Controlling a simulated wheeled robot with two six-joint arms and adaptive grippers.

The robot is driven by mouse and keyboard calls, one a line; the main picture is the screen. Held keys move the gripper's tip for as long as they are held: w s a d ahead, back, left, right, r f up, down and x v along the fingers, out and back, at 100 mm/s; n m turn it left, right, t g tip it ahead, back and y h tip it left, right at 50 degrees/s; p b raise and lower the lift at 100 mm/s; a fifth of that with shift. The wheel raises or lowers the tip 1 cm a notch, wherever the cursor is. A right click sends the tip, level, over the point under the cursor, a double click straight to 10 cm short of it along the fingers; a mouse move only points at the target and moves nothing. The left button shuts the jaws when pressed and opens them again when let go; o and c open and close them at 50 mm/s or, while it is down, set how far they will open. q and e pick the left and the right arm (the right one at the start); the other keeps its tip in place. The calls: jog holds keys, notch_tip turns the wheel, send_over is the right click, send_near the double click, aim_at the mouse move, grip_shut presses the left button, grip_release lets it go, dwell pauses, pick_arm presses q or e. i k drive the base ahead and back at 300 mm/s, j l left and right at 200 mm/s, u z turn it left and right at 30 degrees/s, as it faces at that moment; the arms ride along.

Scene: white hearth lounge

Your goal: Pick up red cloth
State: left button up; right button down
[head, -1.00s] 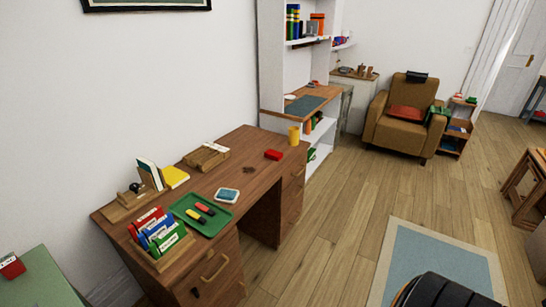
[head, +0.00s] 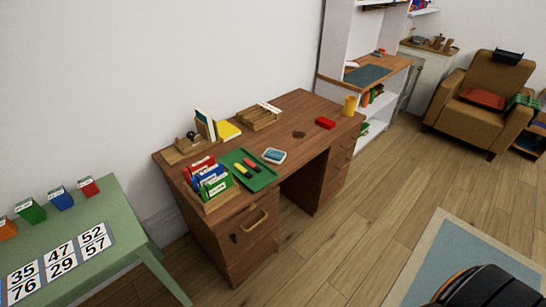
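A small red item (head: 325,123), block-like or folded, lies on the brown wooden desk (head: 300,108) near its right end, beside a yellow cup (head: 350,105). I cannot tell from here whether it is cloth. A larger red cushion or cloth (head: 482,98) lies on the seat of the tan armchair (head: 468,122) at the upper right. Neither of my grippers is in view.
The desk also holds a green tray (head: 240,178) with markers, and a file rack (head: 208,183). A green table (head: 122,210) with a number card and small coloured boxes stands at the left. Wooden floor (head: 345,235) is open before the desk; a blue rug (head: 440,270) lies right.

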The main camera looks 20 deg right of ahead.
aim_at(322, 121)
jog(key=i+l+u, duration=0.4)
jog(key=l, duration=0.95)
jog(key=l+u, duration=0.35)
jog(key=l, duration=0.95)
jog(key=k+l+u, duration=0.1)
jog(key=l+u, duration=0.3)
jog(key=l, duration=1)
